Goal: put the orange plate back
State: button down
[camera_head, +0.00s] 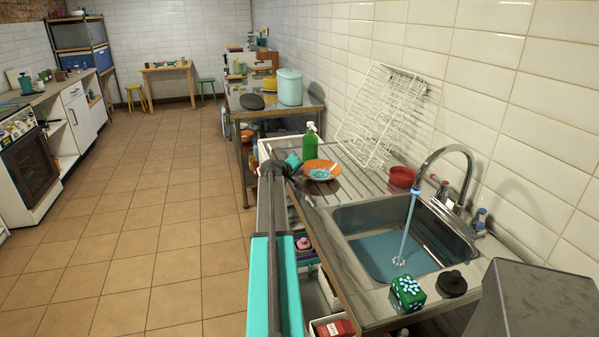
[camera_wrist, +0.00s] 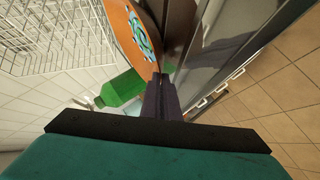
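The orange plate (camera_head: 322,166) is at the steel draining board left of the sink. A teal and white pattern or small item shows on its face; I cannot tell which. In the wrist view the plate (camera_wrist: 122,28) is at the top centre, with the dark fingers of my gripper (camera_wrist: 158,80) at its rim. The fingers look closed together on that rim. In the head view my gripper (camera_head: 304,176) is at the plate's left edge, partly hidden by my arm. I cannot tell whether the plate is clear of the board.
A white wire dish rack (camera_head: 382,115) leans on the tiled wall behind the plate. A green bottle (camera_head: 310,144) stands just beyond. A red bowl (camera_head: 402,177) is right of the plate. Water runs from the tap into the sink (camera_head: 385,257). A green patterned block (camera_head: 408,292) sits in front.

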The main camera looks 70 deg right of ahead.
jog(key=shift+f, duration=0.1)
jog(key=c, duration=2)
grip_release()
jog(key=shift+a, duration=0.1)
jog(key=shift+b+v, duration=0.85)
jog(key=shift+v, duration=5.15)
